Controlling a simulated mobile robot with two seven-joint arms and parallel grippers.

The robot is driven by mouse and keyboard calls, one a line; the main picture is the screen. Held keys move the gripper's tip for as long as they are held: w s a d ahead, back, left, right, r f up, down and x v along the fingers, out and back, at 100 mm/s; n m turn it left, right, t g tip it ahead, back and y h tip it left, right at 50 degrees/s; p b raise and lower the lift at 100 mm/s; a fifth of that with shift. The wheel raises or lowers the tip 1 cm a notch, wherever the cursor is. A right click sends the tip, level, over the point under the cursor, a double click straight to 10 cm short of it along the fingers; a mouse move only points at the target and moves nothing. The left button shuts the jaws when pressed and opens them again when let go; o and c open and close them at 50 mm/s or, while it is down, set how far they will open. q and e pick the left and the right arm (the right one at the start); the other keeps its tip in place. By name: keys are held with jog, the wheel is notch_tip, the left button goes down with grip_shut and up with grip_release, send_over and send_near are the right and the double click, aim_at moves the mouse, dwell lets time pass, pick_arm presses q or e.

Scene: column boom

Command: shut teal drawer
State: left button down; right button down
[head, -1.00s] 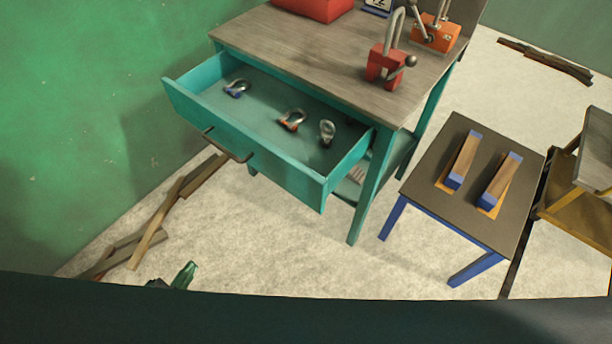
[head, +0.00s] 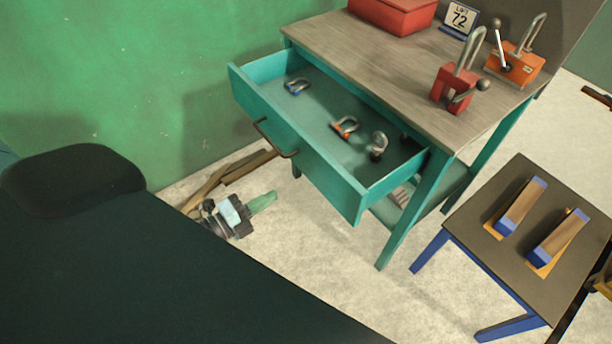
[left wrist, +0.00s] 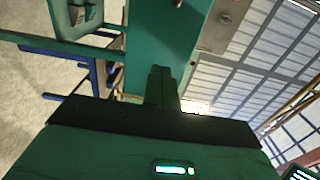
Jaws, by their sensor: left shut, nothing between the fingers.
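The teal drawer (head: 310,164) is pulled well out of the teal workbench (head: 402,205) in the head view. Its dark bar handle (head: 274,140) is on the front panel. Inside lie a blue-pinned shackle (head: 297,86), an orange-pinned shackle (head: 345,126) and a grey shackle (head: 378,145). My left gripper (head: 264,202) is low in front of the drawer, apart from its front, with its green fingers together and empty. In the left wrist view the closed fingers (left wrist: 162,84) point toward teal panels; which panel is the drawer is unclear. My right gripper is not in view.
A blue-legged table (head: 520,240) is at right. Planks (head: 235,172) lie by the green wall.

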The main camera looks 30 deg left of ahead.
aim_at(315, 171)
pick_arm(q)
jog(key=x, duration=1.1)
jog(key=shift+p, duration=0.35)
jog(key=shift+w, duration=0.15)
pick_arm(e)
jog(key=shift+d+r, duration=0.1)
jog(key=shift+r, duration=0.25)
